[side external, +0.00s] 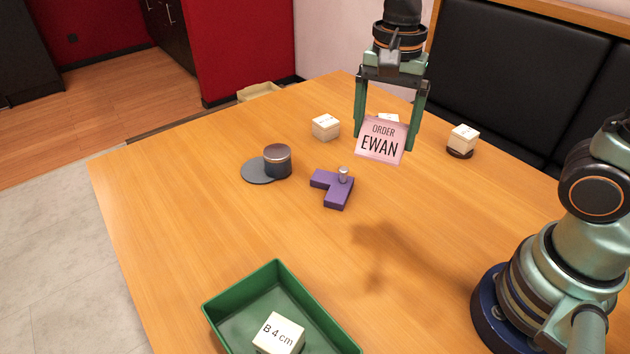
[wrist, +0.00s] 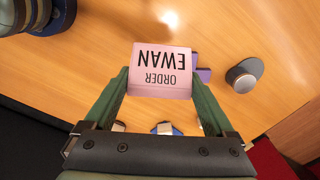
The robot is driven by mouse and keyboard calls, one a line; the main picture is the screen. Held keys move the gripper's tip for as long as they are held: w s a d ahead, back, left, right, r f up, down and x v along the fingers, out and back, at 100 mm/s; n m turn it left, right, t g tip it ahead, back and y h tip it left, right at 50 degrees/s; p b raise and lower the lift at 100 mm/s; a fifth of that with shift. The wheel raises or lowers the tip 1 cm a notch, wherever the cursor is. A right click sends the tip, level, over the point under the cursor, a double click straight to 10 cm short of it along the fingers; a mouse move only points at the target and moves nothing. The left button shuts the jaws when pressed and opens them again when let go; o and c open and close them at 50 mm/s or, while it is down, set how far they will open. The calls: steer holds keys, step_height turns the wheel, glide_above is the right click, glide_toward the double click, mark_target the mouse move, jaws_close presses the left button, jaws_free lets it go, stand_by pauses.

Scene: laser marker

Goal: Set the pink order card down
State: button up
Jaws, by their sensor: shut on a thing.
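The pink order card (side external: 380,141), printed "ORDER EWAN", is held between the two green fingers of my gripper (side external: 390,133). My gripper points down and is shut on the card. The card appears to be above the wooden table, with a shadow on the tabletop nearer the camera. In the wrist view, the card (wrist: 160,71) shows upside down between the fingers of my gripper (wrist: 160,80). The card hides part of the purple block there.
A purple L-shaped block (side external: 332,189) with a metal knob, a dark cylinder (side external: 278,163) and a grey disc (side external: 256,171) lie left. White cubes (side external: 325,127) (side external: 462,138) stand behind.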

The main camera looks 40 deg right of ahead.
steer(key=s+a+n, duration=0.2)
steer(key=a+n, duration=0.2)
steer(key=a, duration=0.4)
steer(key=f, duration=2)
steer(key=shift+a, duration=0.2)
steer(key=shift+f, duration=0.15)
steer(key=o, duration=1)
steer(key=shift+o, duration=0.2)
